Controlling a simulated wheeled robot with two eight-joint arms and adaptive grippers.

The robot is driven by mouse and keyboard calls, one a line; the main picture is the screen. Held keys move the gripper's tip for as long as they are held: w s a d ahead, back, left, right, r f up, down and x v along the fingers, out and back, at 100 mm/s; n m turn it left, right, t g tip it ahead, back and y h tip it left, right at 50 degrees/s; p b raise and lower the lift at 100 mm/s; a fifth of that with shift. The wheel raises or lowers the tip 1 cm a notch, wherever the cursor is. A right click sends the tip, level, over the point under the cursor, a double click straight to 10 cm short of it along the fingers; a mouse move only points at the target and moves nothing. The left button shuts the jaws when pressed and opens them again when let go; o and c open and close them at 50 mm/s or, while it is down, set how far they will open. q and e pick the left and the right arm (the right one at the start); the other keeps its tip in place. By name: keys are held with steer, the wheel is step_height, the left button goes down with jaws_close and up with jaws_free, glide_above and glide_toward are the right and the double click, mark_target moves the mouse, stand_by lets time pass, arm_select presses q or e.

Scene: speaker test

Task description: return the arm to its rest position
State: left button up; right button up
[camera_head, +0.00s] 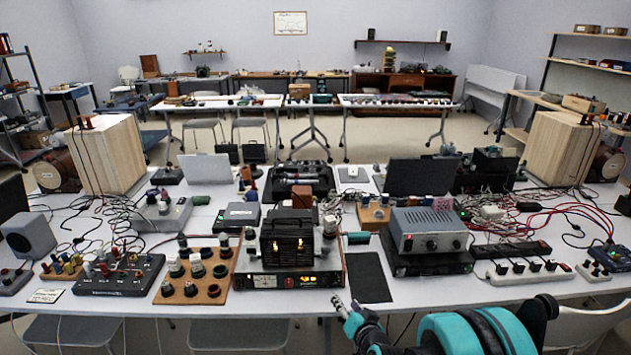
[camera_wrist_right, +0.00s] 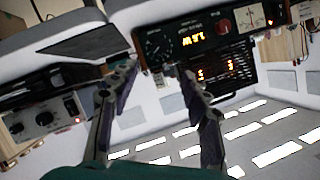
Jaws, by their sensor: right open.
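My right arm, teal and black, comes in at the bottom right of the head view. Its gripper (camera_head: 346,308) is low at the front edge of the table, just right of the amplifier unit with glowing tubes (camera_head: 289,245). In the right wrist view the two fingers of this gripper (camera_wrist_right: 152,76) stand apart with nothing between them. The lit front panel of the amplifier (camera_wrist_right: 200,35) shows beyond the fingertips there, in a tilted view. My left gripper is not in view.
The white table (camera_head: 400,291) is crowded with electronics and cables. A dark mat (camera_head: 369,277) lies beyond the right gripper. A grey power supply (camera_head: 430,230) and a white power strip (camera_head: 528,273) stand to the right. Wooden speakers (camera_head: 105,155) flank the table. Clear table shows near the front edge.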

steer(key=s+d+r+n+g+h, duration=0.1)
steer(key=s+d+r+n+g, duration=0.15)
steer(key=s+r, duration=0.75)
steer(key=s+d+f+g+h, duration=0.1)
steer(key=s+d+g, duration=0.1)
steer(key=s, duration=0.7)
steer(key=s+d+f+n+g+h, duration=0.1)
steer(key=s+d+g, duration=0.1)
steer(key=s, duration=0.7)
steer(key=shift+n, duration=0.25)
